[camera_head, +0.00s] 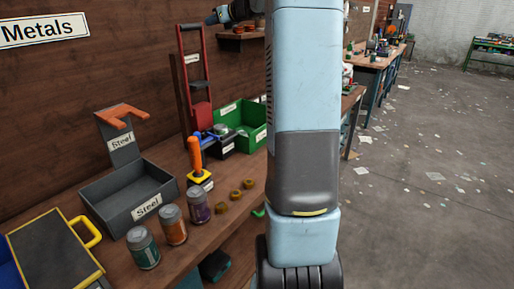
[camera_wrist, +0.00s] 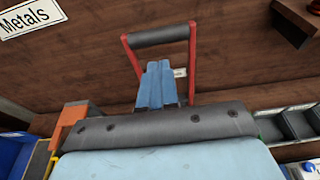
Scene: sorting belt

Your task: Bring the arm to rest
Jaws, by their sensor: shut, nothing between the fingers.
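My arm rises through the middle of the head view, in front of the bench. My gripper (camera_head: 213,17) shows partly at the top of that view, raised near the wooden wall. In the wrist view the blue fingers of my gripper (camera_wrist: 157,72) are together with nothing between them. Behind them in that view stands a red frame with a dark grip bar (camera_wrist: 160,37). The same red frame (camera_head: 183,80) leans at the wall in the head view. My gripper appears clear of it, though the exact gap cannot be told.
On the bench stand a grey "Steel" bin (camera_head: 110,205), several jars (camera_head: 172,226), an orange-handled tool (camera_head: 195,155) and a green bin (camera_head: 250,112). A small wall shelf (camera_head: 240,38) is near my gripper. Open floor (camera_head: 430,220) with scattered paper lies to the right.

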